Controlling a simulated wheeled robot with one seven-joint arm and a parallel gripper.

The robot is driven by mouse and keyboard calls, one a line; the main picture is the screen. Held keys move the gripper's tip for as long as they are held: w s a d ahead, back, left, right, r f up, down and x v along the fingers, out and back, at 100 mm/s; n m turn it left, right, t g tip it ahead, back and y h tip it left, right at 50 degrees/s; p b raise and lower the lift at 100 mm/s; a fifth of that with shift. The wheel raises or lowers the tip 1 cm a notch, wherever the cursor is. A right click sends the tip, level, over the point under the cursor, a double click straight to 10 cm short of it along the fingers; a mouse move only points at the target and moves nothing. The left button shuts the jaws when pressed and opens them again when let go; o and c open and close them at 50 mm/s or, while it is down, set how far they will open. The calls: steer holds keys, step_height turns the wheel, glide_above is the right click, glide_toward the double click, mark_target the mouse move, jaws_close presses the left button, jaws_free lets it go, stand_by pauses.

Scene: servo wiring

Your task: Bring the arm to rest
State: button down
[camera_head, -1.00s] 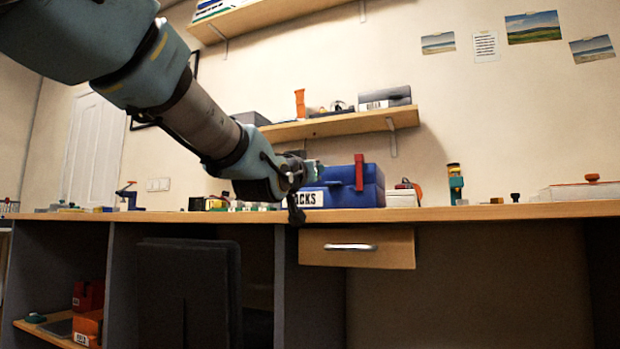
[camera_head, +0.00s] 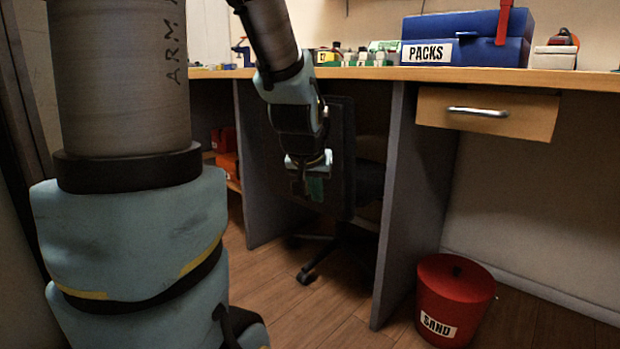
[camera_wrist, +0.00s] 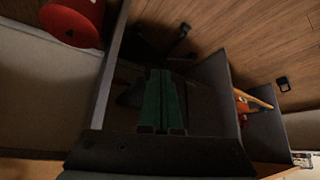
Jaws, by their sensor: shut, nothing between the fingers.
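My gripper (camera_head: 315,192) hangs at the end of my folded arm, in front of the dark chair and below the level of the bench top. Its greenish fingers point down. In the wrist view the two green fingers (camera_wrist: 162,128) lie side by side, shut with nothing between them. The gripper appears clear of the bench edge; its exact distance from the chair I cannot tell.
The wooden bench top (camera_head: 360,74) carries a blue PACKS box (camera_head: 480,38). A drawer (camera_head: 530,112) is slightly below it. A black chair (camera_head: 340,150) stands in the knee space. A red SAND bucket (camera_head: 455,295) stands on the wooden floor (camera_head: 270,275).

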steer(key=s+a+f+n+g+y+p, duration=0.2)
steer(key=s+a+f+g, duration=0.35)
steer(key=s+a, duration=0.4)
step_height(320, 180, up, 37)
steer(key=s+d+p, duration=0.1)
steer(key=p, duration=3.6)
steer(key=shift+s+d+p, duration=0.2)
steer(key=shift+s+p, duration=0.05)
steer(key=shift+p, duration=0.15)
steer(key=shift+t, duration=0.25)
